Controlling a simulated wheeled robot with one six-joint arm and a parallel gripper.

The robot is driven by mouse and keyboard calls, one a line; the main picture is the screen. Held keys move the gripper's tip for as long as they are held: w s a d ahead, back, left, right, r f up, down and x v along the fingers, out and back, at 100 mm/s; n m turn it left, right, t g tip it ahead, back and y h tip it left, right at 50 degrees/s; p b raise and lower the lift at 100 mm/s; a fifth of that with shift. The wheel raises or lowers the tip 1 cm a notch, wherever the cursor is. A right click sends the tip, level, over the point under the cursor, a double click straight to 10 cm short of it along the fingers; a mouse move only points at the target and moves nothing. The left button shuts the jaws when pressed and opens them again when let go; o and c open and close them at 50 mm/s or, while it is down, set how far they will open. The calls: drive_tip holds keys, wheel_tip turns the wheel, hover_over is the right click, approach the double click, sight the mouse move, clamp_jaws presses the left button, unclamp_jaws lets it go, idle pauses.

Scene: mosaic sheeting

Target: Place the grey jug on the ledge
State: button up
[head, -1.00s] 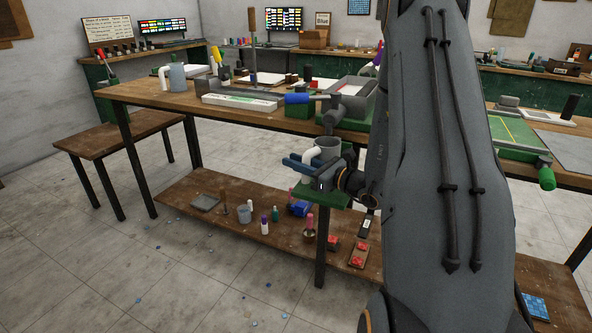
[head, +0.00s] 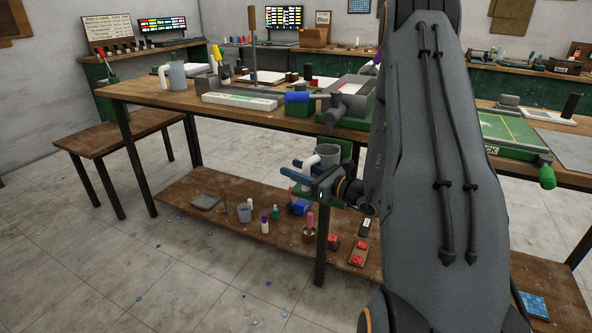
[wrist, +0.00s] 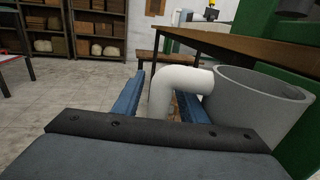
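The grey jug (head: 328,156) with a white handle is upright at the green ledge (head: 344,151) below the table's front edge. In the wrist view the jug (wrist: 255,105) is at the right, its handle curving left. My gripper (head: 299,172) is at the handle, its blue fingers spread on either side of it. In the wrist view a narrow gap shows between the left finger and the handle, while the right finger is partly behind the handle (wrist: 163,100). The jug's base is hidden, so I cannot tell whether it rests on the ledge.
Another grey jug (head: 177,76) stands at the bench's left end. The floor at front left is mostly clear.

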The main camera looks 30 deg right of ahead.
drive_tip(key=shift+r, duration=0.15)
drive_tip(key=v, duration=1.2)
drive_tip(key=s+a+n+g+y, duration=0.1)
drive_tip(key=s+a+n+g, duration=0.3)
drive_tip(key=a, duration=0.3)
drive_tip(key=s+a+r+n+g+y, duration=0.1)
drive_tip(key=s+a+n+g, duration=0.2)
drive_tip(key=a+n+g, duration=0.25)
drive_tip(key=s+a+n+g+y, duration=0.1)
drive_tip(key=s+a+n+g, duration=0.3)
drive_tip(key=a, duration=0.4)
drive_tip(key=s+n+g+h, duration=0.4)
drive_tip(key=s+n+h, duration=0.2)
drive_tip(key=s+n, duration=0.25)
drive_tip(key=d+n+h, duration=0.1)
drive_tip(key=n, duration=0.1)
drive_tip(key=d+r+n+t+h, duration=0.1)
drive_tip(key=d+n+h, duration=0.3)
drive_tip(key=shift+d+r+t+b, duration=0.25)
drive_tip(key=shift+r+b, duration=0.05)
drive_tip(key=shift+a+r, duration=0.1)
